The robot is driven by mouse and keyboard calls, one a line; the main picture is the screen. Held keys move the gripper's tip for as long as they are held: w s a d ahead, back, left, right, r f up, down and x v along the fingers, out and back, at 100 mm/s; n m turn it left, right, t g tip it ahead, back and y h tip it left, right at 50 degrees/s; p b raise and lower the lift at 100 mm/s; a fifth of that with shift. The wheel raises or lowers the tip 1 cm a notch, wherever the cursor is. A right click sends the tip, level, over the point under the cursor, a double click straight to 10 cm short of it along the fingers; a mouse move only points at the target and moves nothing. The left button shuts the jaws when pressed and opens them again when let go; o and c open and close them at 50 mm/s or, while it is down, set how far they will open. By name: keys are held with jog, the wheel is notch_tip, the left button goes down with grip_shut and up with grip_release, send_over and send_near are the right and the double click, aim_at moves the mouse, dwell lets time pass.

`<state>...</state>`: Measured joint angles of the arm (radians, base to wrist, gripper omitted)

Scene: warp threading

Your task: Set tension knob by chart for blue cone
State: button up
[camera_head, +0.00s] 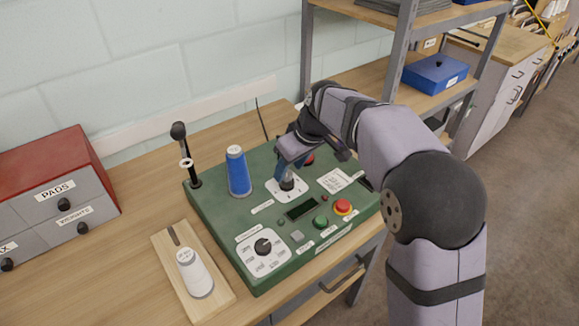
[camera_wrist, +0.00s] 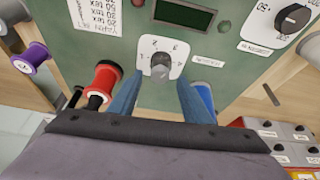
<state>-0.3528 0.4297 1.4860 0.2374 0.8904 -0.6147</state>
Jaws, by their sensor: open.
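The blue cone (camera_head: 238,172) stands upright on the green panel (camera_head: 215,215). My gripper (camera_head: 289,170) points down over a knob (camera_head: 287,184) on a white dial plate, right of the cone. In the wrist view, my open blue fingers (camera_wrist: 158,88) sit either side of the near end of this knob (camera_wrist: 160,66); contact cannot be told. A second black knob (camera_head: 263,246) on a numbered plate is at the panel's front left. It also shows in the wrist view (camera_wrist: 292,18). A printed chart card (camera_head: 337,181), listing tex values, lies right of my gripper.
A post with a ring (camera_head: 186,160) rises at the panel's back left. A red button (camera_head: 343,206) and green button (camera_head: 320,222) sit at the front.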

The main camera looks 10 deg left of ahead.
jog(key=shift+w+a+f, duration=0.15)
jog(key=shift+f, duration=0.45)
jog(key=c, duration=1)
jog(key=shift+c, duration=0.2)
